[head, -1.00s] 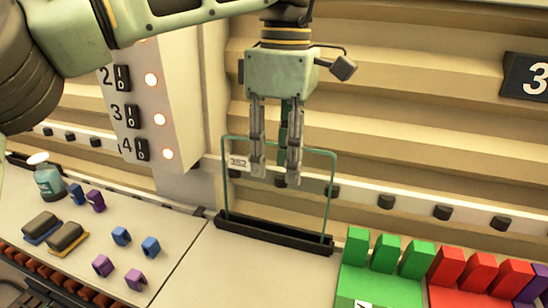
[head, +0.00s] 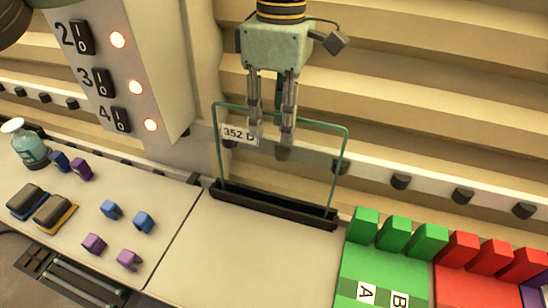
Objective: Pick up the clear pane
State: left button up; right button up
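The clear pane (head: 305,165) stands upright in a black slotted base at the back of the counter. It has a thin green edge and a white tag reading "352 D" near its upper left corner. My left gripper (head: 268,147) points down at the top of the pane, with its fingertips overlapping the pane's upper part in the head view. Its two fingers are apart, with a gap between them. I cannot tell whether either finger touches the glass or which side of it each is on. My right gripper is not in view.
The black base (head: 272,207) rests on the pale counter (head: 240,255), which is clear in front. Green blocks (head: 395,235) and red blocks (head: 490,258) stand at right. A bottle (head: 30,150), sponges (head: 40,205) and small clips (head: 127,259) lie at left beside a switch panel (head: 135,75).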

pick_arm(q)
jog(key=shift+f, duration=1.15)
grip_shut()
jog(key=shift+r, duration=0.15)
